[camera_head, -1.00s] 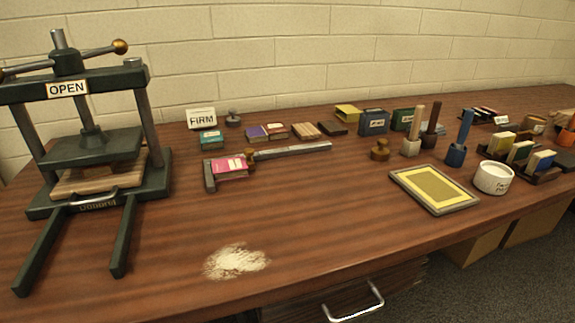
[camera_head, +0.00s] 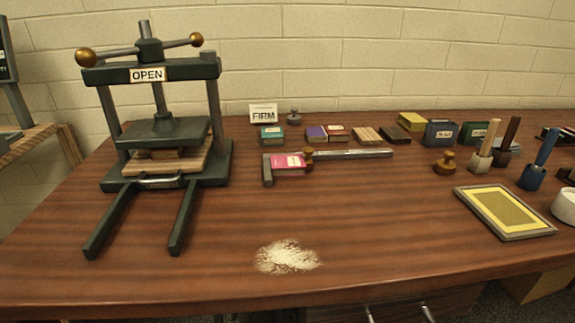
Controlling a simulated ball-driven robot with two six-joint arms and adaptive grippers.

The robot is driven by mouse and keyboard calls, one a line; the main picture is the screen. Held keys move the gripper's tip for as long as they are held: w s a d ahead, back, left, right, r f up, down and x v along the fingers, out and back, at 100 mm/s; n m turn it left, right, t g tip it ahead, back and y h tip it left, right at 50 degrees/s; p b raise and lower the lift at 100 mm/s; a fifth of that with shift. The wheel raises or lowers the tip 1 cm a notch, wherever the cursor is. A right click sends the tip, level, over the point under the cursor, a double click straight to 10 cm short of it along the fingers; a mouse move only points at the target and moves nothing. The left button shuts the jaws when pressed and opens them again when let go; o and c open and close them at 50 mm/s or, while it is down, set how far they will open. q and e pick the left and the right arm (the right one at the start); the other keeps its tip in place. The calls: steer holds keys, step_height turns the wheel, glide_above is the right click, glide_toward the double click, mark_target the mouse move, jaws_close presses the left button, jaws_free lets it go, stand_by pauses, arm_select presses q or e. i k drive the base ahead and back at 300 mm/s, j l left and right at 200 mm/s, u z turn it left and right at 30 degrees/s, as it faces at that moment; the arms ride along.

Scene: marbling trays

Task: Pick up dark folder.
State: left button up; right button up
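I cannot clearly pick out a dark folder by shape. A small flat dark piece (camera_head: 395,134) lies at the back of the wooden bench, right of a striped wooden block (camera_head: 367,135). A dark blue-grey labelled box (camera_head: 439,133) and a dark green one (camera_head: 472,132) stand further right. Dark brown (camera_head: 509,135), pale (camera_head: 488,138) and blue (camera_head: 546,147) upright handles rise from holders near the right. Neither of my grippers is in view.
A dark press (camera_head: 165,128) with an OPEN sign stands at left on the bench (camera_head: 370,230). A metal bar with a pink book (camera_head: 289,162) lies mid-bench. White powder (camera_head: 288,256) is near the front edge. A yellow framed tray (camera_head: 505,211) lies right. The front centre is mostly clear.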

mark_target(515, 121)
steer(key=z, duration=1.35)
